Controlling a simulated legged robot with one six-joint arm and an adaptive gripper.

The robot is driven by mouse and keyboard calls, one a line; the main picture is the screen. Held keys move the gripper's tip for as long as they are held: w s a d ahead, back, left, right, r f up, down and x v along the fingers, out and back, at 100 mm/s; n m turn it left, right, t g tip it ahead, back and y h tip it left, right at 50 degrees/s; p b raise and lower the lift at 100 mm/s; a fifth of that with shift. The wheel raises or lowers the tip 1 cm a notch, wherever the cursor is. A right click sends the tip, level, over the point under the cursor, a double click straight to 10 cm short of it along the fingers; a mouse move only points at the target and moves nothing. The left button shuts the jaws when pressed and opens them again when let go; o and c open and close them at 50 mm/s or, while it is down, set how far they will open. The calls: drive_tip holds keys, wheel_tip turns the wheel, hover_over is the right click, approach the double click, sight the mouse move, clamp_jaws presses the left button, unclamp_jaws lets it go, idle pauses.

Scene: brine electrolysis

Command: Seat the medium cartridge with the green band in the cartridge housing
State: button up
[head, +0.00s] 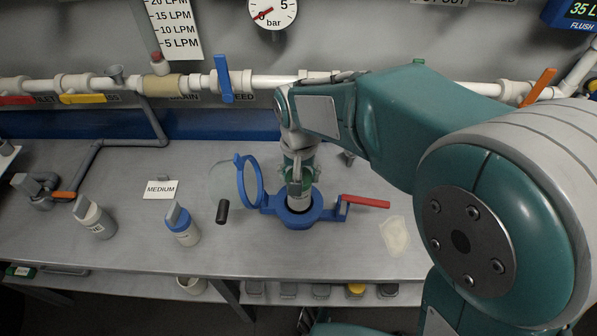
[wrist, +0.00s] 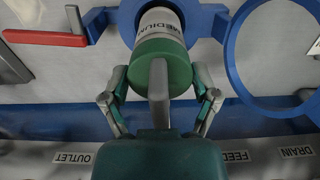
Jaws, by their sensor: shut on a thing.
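The medium cartridge, white with a green band and a grey fin handle, is in my gripper (wrist: 160,98). In the wrist view the medium cartridge (wrist: 160,58) shows its MEDIUM label, and its far end reaches into the blue ring of the cartridge housing (wrist: 123,20). In the head view the cartridge stands roughly upright over the blue cartridge housing (head: 298,216), its lower end at the dark opening. How deep it sits I cannot tell. My gripper (head: 298,178) is shut on the cartridge's upper end, partly hidden by the arm.
The housing's blue ring lid (head: 248,183) stands open at the left, and a red-handled lever (head: 365,202) sticks out right. A blue-capped cartridge (head: 182,226), a grey-topped cartridge (head: 95,218), a black cylinder (head: 222,211) and a MEDIUM card (head: 160,189) lie left. Pipes with valves run behind.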

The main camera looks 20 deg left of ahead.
drive_tip(key=shift+f, duration=3.35)
idle(4.0)
drive_tip(key=o, duration=1.2)
drive_tip(key=shift+c, duration=0.2)
